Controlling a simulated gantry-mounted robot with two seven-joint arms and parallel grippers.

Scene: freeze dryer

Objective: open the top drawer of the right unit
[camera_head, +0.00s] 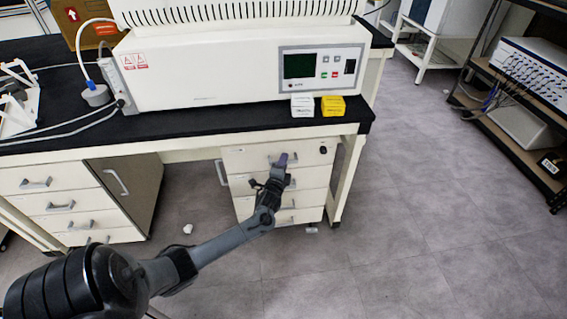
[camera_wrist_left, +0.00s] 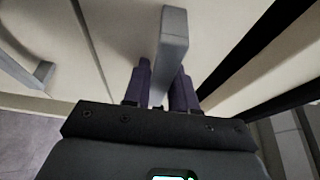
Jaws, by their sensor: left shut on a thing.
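The right unit (camera_head: 240,188) is a cream drawer cabinet under the bench, with its top drawer (camera_head: 243,159) just below the black worktop. In the head view the drawer front looks flush or nearly flush with the unit. My left gripper (camera_head: 283,162) is at this front and hides part of the handle. In the left wrist view its purple fingers (camera_wrist_left: 164,88) are on either side of the grey bar handle (camera_wrist_left: 174,40) and shut on it. My right gripper is in neither view.
The freeze dryer (camera_head: 200,75) stands on the black worktop (camera_head: 190,122), with a white box (camera_head: 302,105) and a yellow box (camera_head: 333,106) at its front. A left drawer unit (camera_head: 65,200) stands under the bench. The floor (camera_head: 400,230) in front and right is mostly clear.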

